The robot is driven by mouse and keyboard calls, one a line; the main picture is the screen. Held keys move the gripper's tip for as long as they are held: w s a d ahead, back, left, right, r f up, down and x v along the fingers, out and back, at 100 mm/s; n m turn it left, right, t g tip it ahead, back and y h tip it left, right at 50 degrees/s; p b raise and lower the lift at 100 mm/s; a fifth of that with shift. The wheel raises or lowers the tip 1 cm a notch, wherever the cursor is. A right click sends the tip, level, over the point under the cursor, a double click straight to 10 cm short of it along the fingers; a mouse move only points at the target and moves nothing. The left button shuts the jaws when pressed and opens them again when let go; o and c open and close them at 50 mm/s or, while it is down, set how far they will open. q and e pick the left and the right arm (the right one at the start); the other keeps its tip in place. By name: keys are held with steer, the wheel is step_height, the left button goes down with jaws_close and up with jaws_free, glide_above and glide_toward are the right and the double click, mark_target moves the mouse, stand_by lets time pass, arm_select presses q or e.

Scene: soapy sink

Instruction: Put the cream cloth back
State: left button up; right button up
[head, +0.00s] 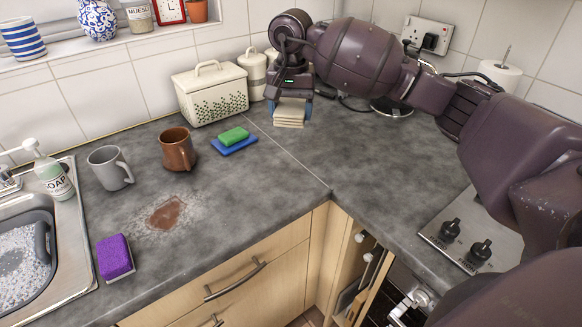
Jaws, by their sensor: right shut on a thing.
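The cream cloth (290,113) is a small folded stack of layers near the back of the grey worktop, right of the patterned cream bin. My right gripper (290,97) points down over it, with its jaws shut on the upper part of the cloth. The jaws and arm hide part of the cloth. I cannot tell whether its lower edge touches the worktop. My left gripper is not in view.
The cream bin (205,103) and a canister (253,72) stand close by on the left. A green sponge (233,136) lies on a blue one (241,147). A brown mug (176,151), grey mug (111,170) and purple sponge (114,258) stand further left.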

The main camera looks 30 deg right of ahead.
glide_above(291, 175)
step_height(291, 175, down, 12)
steer(key=shift+f, duration=2.4)
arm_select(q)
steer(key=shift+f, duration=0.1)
arm_select(e)
steer(key=shift+f, duration=0.2)
steer(key=o, duration=0.9)
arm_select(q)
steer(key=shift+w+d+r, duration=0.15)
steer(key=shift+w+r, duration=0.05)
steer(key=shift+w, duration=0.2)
arm_select(e)
steer(key=shift+r, duration=0.1)
